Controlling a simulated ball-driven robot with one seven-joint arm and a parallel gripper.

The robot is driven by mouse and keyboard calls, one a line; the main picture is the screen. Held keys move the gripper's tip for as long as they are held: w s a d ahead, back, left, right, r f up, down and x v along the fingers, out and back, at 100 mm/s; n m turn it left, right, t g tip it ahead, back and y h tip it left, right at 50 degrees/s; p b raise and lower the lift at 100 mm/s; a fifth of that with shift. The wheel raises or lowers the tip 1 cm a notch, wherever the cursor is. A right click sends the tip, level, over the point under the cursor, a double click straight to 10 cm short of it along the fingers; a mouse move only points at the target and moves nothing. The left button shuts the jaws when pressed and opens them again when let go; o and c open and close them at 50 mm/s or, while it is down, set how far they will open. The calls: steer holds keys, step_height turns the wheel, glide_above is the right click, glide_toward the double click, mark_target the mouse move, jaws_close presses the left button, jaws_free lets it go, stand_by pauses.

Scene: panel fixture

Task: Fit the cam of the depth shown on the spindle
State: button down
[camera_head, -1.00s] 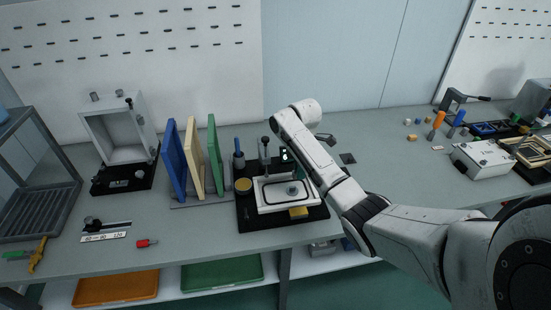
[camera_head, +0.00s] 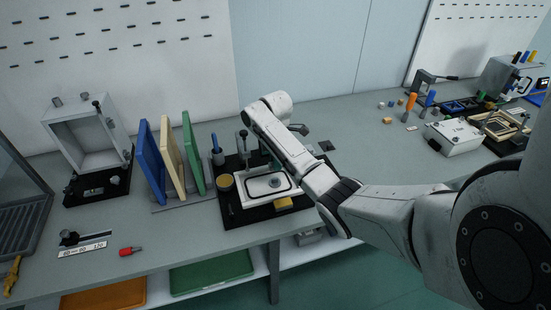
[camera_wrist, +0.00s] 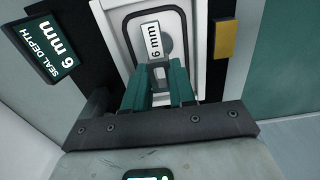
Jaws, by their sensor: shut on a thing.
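In the wrist view my gripper (camera_wrist: 160,88) has its green fingers shut on a grey piece, seemingly the cam, with a white "6 mm" label (camera_wrist: 154,41) just beyond the fingertips. A dark sign (camera_wrist: 47,50) reads "SEAL DEPTH 6 mm". The held piece is over the white panel (camera_wrist: 118,32), inside its black rounded seal outline. A grey round part (camera_wrist: 167,44), possibly the spindle, shows partly behind the label. I cannot tell whether the piece touches it. In the head view the white panel (camera_head: 248,199) lies on a black base (camera_head: 231,214); my arm hides the fingers.
A yellow block (camera_wrist: 226,39) sits beside the panel. Left of the fixture stand blue (camera_head: 150,160), cream (camera_head: 172,158) and green (camera_head: 193,152) upright boards. A red-handled tool (camera_head: 130,251) lies near the front edge. The bench right of my arm is mostly clear nearby.

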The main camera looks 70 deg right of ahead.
steer(key=shift+f+b, duration=1.05)
steer(key=shift+f, duration=1)
steer(key=shift+p, duration=0.7)
steer(key=shift+f+b, duration=0.95)
steer(key=shift+f, duration=0.65)
stand_by(0.3)
steer(key=c, duration=0.8)
jaws_free()
steer(key=shift+c, duration=0.2)
steer(key=shift+r, duration=0.15)
step_height(320, 180, up, 11)
steer(key=shift+f+b, duration=0.2)
steer(key=shift+b, duration=0.15)
